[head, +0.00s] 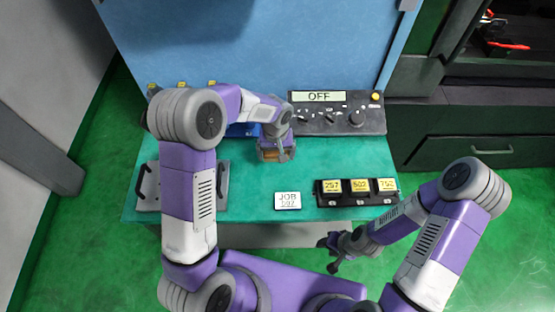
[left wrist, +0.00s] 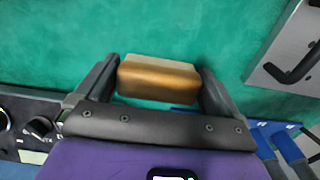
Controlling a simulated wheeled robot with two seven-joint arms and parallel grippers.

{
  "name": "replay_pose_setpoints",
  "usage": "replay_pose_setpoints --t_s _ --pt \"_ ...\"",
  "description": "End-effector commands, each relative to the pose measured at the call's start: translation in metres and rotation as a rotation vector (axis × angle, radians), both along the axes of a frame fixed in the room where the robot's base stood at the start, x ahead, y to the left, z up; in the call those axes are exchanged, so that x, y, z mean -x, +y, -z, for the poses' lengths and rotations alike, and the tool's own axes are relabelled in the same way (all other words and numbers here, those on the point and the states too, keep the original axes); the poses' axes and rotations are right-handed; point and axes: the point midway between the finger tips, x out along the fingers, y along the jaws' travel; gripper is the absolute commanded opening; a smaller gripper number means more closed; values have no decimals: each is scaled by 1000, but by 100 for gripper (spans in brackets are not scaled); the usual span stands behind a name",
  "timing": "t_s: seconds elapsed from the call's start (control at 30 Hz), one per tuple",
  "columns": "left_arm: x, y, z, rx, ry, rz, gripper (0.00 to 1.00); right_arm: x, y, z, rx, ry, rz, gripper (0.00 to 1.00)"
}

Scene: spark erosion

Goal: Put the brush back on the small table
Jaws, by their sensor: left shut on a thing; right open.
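My left gripper (head: 276,153) is shut on the brush, a tan and brown block (left wrist: 158,78). In the left wrist view the brush sits crosswise between the two dark fingers. In the head view the brush (head: 270,156) shows as a small brown patch, partly hidden by the gripper. It is over the middle of the green table (head: 250,185); I cannot tell whether it touches the top. My right gripper (head: 334,254) is open and empty in front of the table's front edge.
A control panel reading OFF (head: 325,97) stands at the back right of the table. A black holder with yellow-labelled blocks (head: 357,199) and a JOB card (head: 288,200) are at the front. A grey plate with handles (head: 207,180) lies left.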

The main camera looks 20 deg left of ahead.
Motion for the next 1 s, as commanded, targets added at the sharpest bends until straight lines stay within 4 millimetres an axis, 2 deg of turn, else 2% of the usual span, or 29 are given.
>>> replay_pose_setpoints --t_s 0.03,0.27,0.5,0.83,0.87,0.9,1.0 --pt "0 0 10 0 2 0 67 0 0 1 0 0 0 46" --pt "0 0 29 0 0 0 67 0 0 3 0 -1 0 46" --pt "0 0 60 0 1 0 67 0 0 5 0 -1 0 46" --pt "0 0 63 0 -2 0 67 0 0 8 0 -1 0 46" --pt "0 0 63 0 -2 0 97 0 0 8 0 -1 0 46" --pt "0 0 62 0 -2 0 100 0 0 8 0 -1 0 46" --pt "0 0 62 0 -2 0 100 0 0 7 0 -1 0 46"
